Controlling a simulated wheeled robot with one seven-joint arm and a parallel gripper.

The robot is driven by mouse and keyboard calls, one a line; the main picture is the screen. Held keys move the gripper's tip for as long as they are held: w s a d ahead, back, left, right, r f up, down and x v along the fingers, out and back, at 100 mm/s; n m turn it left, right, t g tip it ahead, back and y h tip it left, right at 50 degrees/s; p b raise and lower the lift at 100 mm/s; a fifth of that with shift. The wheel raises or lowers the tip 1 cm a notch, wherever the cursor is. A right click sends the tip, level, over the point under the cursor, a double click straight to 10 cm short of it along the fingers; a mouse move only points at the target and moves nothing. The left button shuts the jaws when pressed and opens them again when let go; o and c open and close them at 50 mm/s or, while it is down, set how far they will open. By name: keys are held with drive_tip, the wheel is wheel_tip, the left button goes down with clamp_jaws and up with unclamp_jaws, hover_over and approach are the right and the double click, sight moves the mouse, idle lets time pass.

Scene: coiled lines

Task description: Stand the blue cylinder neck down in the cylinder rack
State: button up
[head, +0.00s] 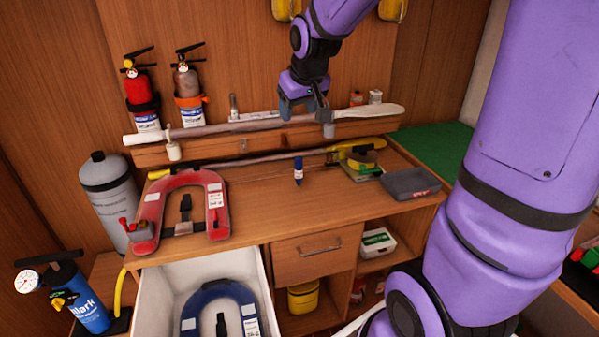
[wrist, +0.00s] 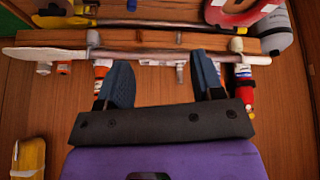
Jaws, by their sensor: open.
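A small blue cylinder (head: 298,171) with a pale label stands upright on the wooden desk top, near its middle. A small blue shape at the top edge of the wrist view (wrist: 131,5) looks like the same cylinder. My gripper (head: 300,108) is open and empty, above the back of the desk at the wall rail, up and behind the cylinder; its two blue fingers stand wide apart in the wrist view (wrist: 163,80). I cannot clearly make out a cylinder rack. A small dark fitting (head: 333,158) and a green-and-white block (head: 361,172) sit right of the cylinder.
A red life jacket (head: 152,210) lies on the desk's left; a grey tray (head: 410,183) is at right. An open drawer (head: 160,290) juts out in front. The desk's front middle is clear.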

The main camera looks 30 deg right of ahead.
drive_tip(key=w+d+f, duration=0.5)
drive_tip(key=w+f, duration=0.4)
approach(298, 160)
drive_tip(key=x, duration=0.3)
drive_tip(key=shift+m+t, duration=0.3)
drive_tip(key=shift+m, duration=0.1)
drive_tip(key=x, duration=0.4)
drive_tip(key=shift+d+f, duration=0.15)
drive_tip(key=shift+f, duration=0.2)
drive_tip(key=shift+x, duration=2.9)
drive_tip(key=shift+d, duration=0.2)
drive_tip(key=shift+c, duration=0.4)
drive_tip(key=c, duration=1)
clamp_jaws()
drive_tip(key=shift+r, duration=0.2)
